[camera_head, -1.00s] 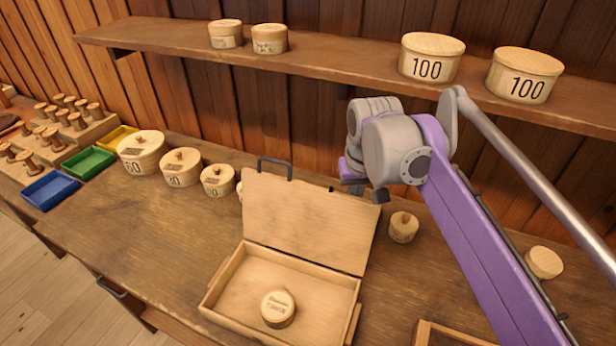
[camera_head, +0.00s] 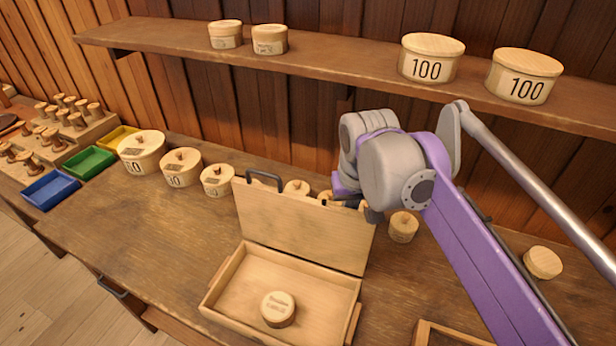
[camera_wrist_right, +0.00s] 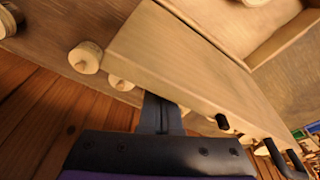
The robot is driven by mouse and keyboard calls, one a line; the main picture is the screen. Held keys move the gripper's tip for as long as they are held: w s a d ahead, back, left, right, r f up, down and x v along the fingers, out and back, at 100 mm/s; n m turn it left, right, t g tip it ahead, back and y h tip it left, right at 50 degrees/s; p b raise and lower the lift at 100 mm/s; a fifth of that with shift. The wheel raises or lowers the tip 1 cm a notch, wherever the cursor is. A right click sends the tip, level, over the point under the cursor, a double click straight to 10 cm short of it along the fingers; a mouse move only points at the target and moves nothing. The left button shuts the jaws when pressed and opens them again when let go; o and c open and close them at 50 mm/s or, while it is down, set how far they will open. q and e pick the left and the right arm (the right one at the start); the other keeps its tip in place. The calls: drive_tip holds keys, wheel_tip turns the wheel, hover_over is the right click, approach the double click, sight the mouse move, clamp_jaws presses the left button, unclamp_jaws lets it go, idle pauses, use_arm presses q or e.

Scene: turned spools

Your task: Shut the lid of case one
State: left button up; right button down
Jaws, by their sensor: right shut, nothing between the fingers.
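A light wooden case (camera_head: 229,277) stands open on the bench, with no number readable on it. Its lid (camera_head: 300,232) stands up steeply from the far edge and has a dark handle (camera_head: 264,177) on top. A round wooden box (camera_head: 278,309) lies inside the case. My right gripper (camera_head: 346,202) is shut and empty, behind the lid's upper right part, its tips partly hidden. In the right wrist view the shut fingers (camera_wrist_right: 161,112) are at the lid's edge (camera_wrist_right: 185,70), seemingly touching it. My left gripper is not in view.
Round boxes (camera_head: 182,168) stand left of the lid, and small ones (camera_head: 297,187) behind it. Another (camera_head: 403,227) stands right of the lid, close to my right arm. A shelf (camera_head: 330,65) with boxes runs above. The bench front left of the case is clear.

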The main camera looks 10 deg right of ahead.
sight(343, 228)
drive_tip(key=shift+s+a, duration=0.55)
drive_tip(key=shift+s, duration=0.3)
drive_tip(key=shift+s+a, duration=0.55)
drive_tip(key=shift+s, duration=0.25)
use_arm(q)
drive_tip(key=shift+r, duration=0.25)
drive_tip(key=shift+p, duration=0.3)
use_arm(e)
drive_tip(key=shift+r+p, duration=2.9)
drive_tip(key=shift+r, duration=1.15)
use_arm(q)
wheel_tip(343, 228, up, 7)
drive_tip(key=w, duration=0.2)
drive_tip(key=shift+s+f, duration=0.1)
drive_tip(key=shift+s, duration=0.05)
use_arm(e)
drive_tip(key=shift+f, duration=0.15)
